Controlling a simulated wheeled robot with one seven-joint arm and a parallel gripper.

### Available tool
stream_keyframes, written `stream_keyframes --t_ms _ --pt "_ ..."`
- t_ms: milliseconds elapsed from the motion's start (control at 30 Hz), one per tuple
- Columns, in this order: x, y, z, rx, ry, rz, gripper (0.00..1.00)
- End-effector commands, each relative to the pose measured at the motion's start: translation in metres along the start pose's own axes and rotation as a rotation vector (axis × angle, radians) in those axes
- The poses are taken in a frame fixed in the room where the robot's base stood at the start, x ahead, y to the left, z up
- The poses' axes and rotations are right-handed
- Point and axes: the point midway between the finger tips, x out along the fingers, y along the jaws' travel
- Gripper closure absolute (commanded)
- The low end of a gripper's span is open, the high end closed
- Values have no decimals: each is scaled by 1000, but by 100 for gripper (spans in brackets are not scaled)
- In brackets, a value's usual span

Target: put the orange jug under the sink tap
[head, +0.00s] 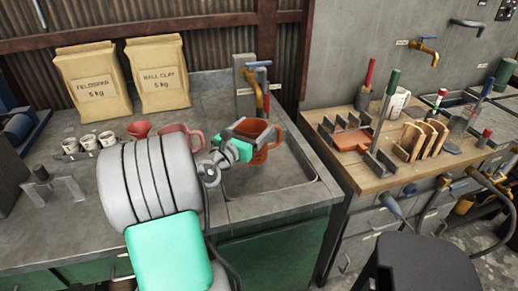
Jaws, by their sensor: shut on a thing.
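The orange jug (264,149) is in my gripper (246,138), held upright over the sink basin (290,170). My gripper is shut on the jug at its left side; the fingers are partly hidden by my green and grey wrist parts. The brass sink tap (254,88) with a blue lever stands on a grey post behind the basin. The jug is in front of and below the tap in the picture. I cannot tell whether its mouth lies directly under the spout.
A reddish jug (179,138) and a red cup (139,130) stand left of the sink, near several small white cups (89,142). Two clay bags (158,75) stand at the back. A wooden bench (420,165) with tools is to the right. A dark stool (425,262) is at the front right.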

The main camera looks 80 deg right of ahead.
Motion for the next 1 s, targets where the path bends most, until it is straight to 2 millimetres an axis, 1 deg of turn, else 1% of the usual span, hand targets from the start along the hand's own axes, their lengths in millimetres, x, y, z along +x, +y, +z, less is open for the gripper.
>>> stream_keyframes --t_ms 33,67,100,200,300,433,500,600,833,967,1000 --pt "15 2 -9 -2 1 -5 91" --pt "23 4 -14 -1 1 -5 91" --pt "30 6 -26 -4 2 -3 91" --pt "46 11 -47 -3 1 -3 91" --pt "57 13 -58 -1 0 -3 91" --pt "66 15 -69 -1 -1 -3 91" --pt "66 16 -84 -3 3 -2 91" --pt "66 16 -98 -2 0 -2 91" --pt "65 16 -97 0 -2 -2 91" --pt "65 16 -102 0 -1 -2 91" --pt "65 16 -101 0 0 -2 18"
